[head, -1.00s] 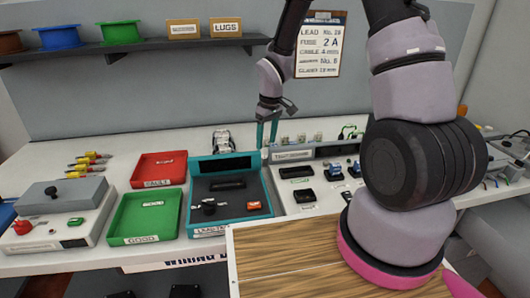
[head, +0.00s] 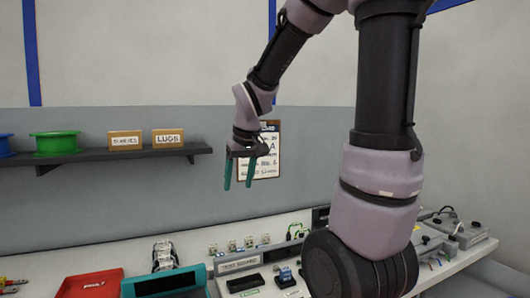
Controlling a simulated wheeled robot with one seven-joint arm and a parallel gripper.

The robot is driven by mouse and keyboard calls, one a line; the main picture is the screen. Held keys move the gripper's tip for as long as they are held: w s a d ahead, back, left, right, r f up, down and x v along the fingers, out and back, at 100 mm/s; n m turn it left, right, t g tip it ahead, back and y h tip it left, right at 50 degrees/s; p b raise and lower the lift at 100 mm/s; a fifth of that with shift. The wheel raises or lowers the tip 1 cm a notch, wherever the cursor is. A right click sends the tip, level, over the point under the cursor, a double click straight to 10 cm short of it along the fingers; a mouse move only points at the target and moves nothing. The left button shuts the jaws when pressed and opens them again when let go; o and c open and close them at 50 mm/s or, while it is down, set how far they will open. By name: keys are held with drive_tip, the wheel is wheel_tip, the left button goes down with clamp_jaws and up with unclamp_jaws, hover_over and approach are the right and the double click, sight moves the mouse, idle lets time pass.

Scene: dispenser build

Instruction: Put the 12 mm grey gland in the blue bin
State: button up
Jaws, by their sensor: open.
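My gripper (head: 238,186) is open, with its two teal fingers pointing down and nothing between them. It hangs above the back of the bench, in front of the grey wall panel and the paper card. Several small pieces (head: 249,243) stand in a row at the back of the bench, below and apart from my fingers. They are too small for me to tell whether one is the 12 mm grey gland. I cannot make out the blue bin in this view.
A red tray (head: 90,284), a teal-rimmed tray (head: 164,282) and a test board (head: 240,264) stand along the bench. A clear-and-white device (head: 165,256) sits behind the teal tray. A shelf (head: 120,153) holds spools and boxes. My arm hides part of the bench at right.

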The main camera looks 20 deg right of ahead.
drive_tip(key=s+d+r+m+t, duration=0.1)
drive_tip(key=s+r+m, duration=0.1)
drive_tip(key=s+r, duration=0.3)
drive_tip(key=shift+s+d+r, duration=0.25)
drive_tip(key=shift+d+r, duration=0.05)
drive_tip(key=shift+r, duration=0.05)
drive_tip(key=s+r+m, duration=0.1)
drive_tip(key=s, duration=0.1)
drive_tip(key=s+r+m+t+y, duration=0.1)
drive_tip(key=s, duration=0.1)
drive_tip(key=s+r+m+t, duration=0.1)
drive_tip(key=s+r, duration=0.1)
drive_tip(key=s, duration=0.1)
drive_tip(key=shift+s+d+r, duration=0.1)
drive_tip(key=shift+d, duration=0.3)
drive_tip(key=shift+c, duration=0.3)
drive_tip(key=shift+s, duration=0.3)
drive_tip(key=shift+c, duration=1.4)
drive_tip(key=m+g, duration=0.3)
drive_tip(key=g, duration=0.7)
hover_over(210, 269)
drive_tip(key=w, duration=0.1)
drive_tip(key=f, duration=3.5)
drive_tip(key=shift+d+f, duration=0.4)
drive_tip(key=shift+w+x, duration=0.15)
drive_tip(key=shift+x, duration=1.2)
drive_tip(key=shift+w+x, duration=0.15)
drive_tip(key=shift+x, duration=1.25)
